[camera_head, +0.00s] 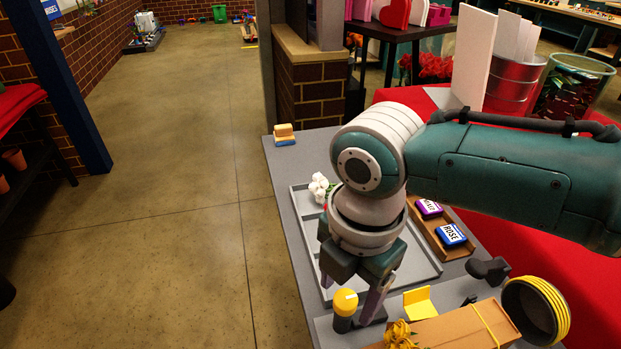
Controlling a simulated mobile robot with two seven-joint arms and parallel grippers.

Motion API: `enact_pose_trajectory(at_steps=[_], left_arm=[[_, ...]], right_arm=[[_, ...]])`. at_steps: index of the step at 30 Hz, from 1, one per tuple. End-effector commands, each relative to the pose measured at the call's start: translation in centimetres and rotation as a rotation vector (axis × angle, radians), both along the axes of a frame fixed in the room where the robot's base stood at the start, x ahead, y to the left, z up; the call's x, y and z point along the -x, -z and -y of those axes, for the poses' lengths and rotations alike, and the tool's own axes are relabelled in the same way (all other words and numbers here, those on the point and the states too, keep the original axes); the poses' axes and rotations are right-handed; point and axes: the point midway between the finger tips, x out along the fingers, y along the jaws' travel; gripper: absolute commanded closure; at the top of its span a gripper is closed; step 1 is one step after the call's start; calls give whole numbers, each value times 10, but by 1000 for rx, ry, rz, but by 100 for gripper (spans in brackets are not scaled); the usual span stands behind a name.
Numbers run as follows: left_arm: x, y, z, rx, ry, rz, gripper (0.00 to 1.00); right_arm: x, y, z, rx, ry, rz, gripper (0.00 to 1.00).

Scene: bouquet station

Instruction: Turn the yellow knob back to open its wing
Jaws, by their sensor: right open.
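The yellow knob (345,301) has a round cap with a pale mark and sits on a dark base at the near edge of the station. My right gripper (354,297) points down at the knob with its fingers apart. One finger is just right of the knob; the other is partly hidden, and I cannot tell whether either touches it. A yellow bent plate (418,303), which looks like the wing, stands to the right of the knob beside a brown wrapped box (455,331). My left gripper is out of view.
A grey tray (302,222) with white flowers (319,187) lies behind my gripper. A wooden rack (457,252) holds purple and blue labelled blocks. A roll of yellow band (537,311) stands at right. Yellow flowers (400,335) lie at the near edge. Open floor is at left.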

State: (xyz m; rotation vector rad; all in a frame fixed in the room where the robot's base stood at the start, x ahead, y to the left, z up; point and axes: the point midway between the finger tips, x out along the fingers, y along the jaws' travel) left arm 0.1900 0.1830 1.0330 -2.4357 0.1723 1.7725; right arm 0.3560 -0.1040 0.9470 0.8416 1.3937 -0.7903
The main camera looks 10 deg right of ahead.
Motion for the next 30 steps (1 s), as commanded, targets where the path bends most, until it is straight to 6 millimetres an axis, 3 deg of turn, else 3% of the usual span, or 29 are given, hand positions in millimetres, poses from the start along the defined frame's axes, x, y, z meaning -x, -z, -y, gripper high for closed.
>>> enact_pose_trajectory(at_steps=[9,15,26,30], left_arm=[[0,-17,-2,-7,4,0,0],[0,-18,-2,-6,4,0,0],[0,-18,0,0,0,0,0],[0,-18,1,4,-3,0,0]], right_arm=[[1,-64,1,-2,-1,6,31],[2,-88,1,-1,0,4,31],[3,-92,2,-1,1,1,31],[14,-88,-9,-35,43,0,31]])
